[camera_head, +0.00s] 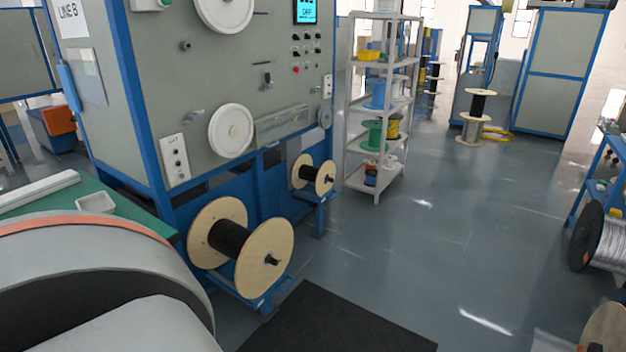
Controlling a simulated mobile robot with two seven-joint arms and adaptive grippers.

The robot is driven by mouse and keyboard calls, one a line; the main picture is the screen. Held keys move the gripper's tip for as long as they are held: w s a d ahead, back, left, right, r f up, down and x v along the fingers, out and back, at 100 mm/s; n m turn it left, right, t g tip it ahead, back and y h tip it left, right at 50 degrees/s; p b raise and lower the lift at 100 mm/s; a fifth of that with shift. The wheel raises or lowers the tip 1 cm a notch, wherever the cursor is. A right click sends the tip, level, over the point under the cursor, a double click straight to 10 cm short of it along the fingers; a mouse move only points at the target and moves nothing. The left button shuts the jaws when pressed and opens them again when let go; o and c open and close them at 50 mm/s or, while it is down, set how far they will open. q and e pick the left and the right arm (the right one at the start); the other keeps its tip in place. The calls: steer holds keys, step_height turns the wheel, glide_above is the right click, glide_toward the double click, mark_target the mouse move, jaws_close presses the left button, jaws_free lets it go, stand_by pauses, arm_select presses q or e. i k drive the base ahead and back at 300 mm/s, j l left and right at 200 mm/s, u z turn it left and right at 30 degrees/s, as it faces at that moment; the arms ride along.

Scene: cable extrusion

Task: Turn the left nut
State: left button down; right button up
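A wooden-flanged spool (205,232) wound with black cable stands low at the front of the machine. A dark nut-like end piece (271,259) sticks out at the centre of its near flange. A second, smaller spool (303,174) stands further back to the right, with a small dark end piece (328,178) at its hub. I cannot tell for certain which is the left nut. Neither of my grippers is in view. A grey link of my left arm fills the lower left corner and hides what is behind it.
The grey and blue machine (170,90) has white wheels and a control panel. A dark mat (335,325) lies in front of the near spool. A white shelf (352,140) with coloured spools stands beyond. The floor (440,240) at centre right is clear. More spools stand at the right edge.

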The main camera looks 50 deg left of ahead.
mark_target(272, 261)
steer(key=u, duration=1.8)
steer(key=i+l+z, duration=0.1)
steer(key=z, duration=0.35)
steer(key=i+z, duration=0.25)
steer(key=z, duration=0.25)
steer(key=i, duration=2.95)
steer(key=i+u, duration=0.15)
steer(key=i, duration=0.5)
steer(key=i+l+u, duration=0.15)
steer(key=i, duration=0.45)
steer(key=u, duration=1.6)
steer(key=l, duration=0.1)
